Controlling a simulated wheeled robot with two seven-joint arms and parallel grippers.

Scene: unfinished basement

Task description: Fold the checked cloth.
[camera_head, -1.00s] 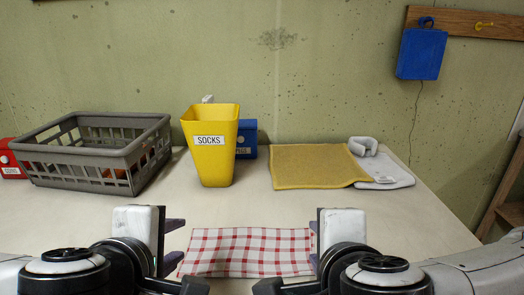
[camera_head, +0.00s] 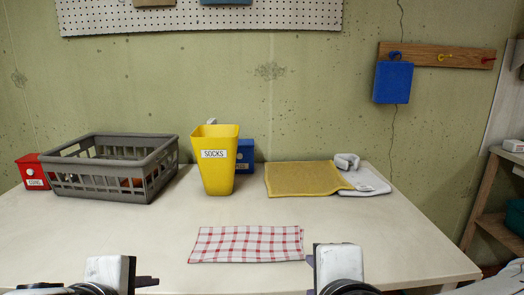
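The red and white checked cloth (camera_head: 247,244) lies flat near the front middle of the table, as a wide rectangle. A slight offset of layers shows at its right edge. My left gripper (camera_head: 146,282) is at the bottom edge, left of and nearer than the cloth, apart from it. My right gripper (camera_head: 311,260) is at the cloth's lower right corner, mostly seen from behind. Whether it touches the cloth cannot be told. The fingers of both grippers are largely hidden or cut off by the frame.
A grey basket (camera_head: 112,168), a red box (camera_head: 32,171), a yellow SOCKS bin (camera_head: 217,172) and a blue box (camera_head: 245,156) stand along the back. A yellow cloth (camera_head: 304,179) overlaps a white cloth (camera_head: 366,183) at back right. The table (camera_head: 130,228) is clear around the checked cloth.

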